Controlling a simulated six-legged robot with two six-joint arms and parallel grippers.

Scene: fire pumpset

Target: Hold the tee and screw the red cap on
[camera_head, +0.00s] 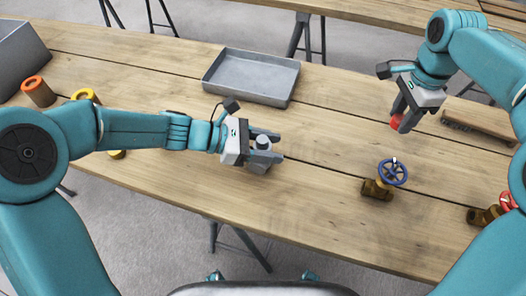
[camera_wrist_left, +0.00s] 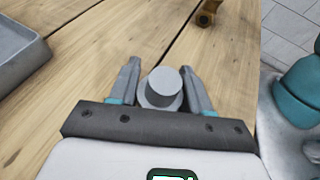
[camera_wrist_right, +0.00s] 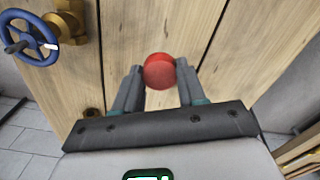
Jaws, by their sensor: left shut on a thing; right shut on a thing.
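The grey tee (camera_head: 262,146) stands on the wooden table, left of the middle. My left gripper (camera_head: 278,147) is shut on it, with one finger on each side. In the left wrist view the tee (camera_wrist_left: 162,88) shows its round upper end between the fingers; its lower part is hidden. The red cap (camera_head: 397,122) is in my right gripper (camera_head: 402,112), which is shut on it at the right side of the table. In the right wrist view the red cap (camera_wrist_right: 159,71) sits between the fingertips. The cap and the tee are well apart.
An empty grey tray (camera_head: 251,79) lies behind the left gripper. A brass valve with a blue handwheel (camera_head: 392,172) stands between the grippers, nearer the front. A red-wheeled valve (camera_head: 486,215) is at the right. Orange (camera_head: 38,91) and yellow rolls stand at the left.

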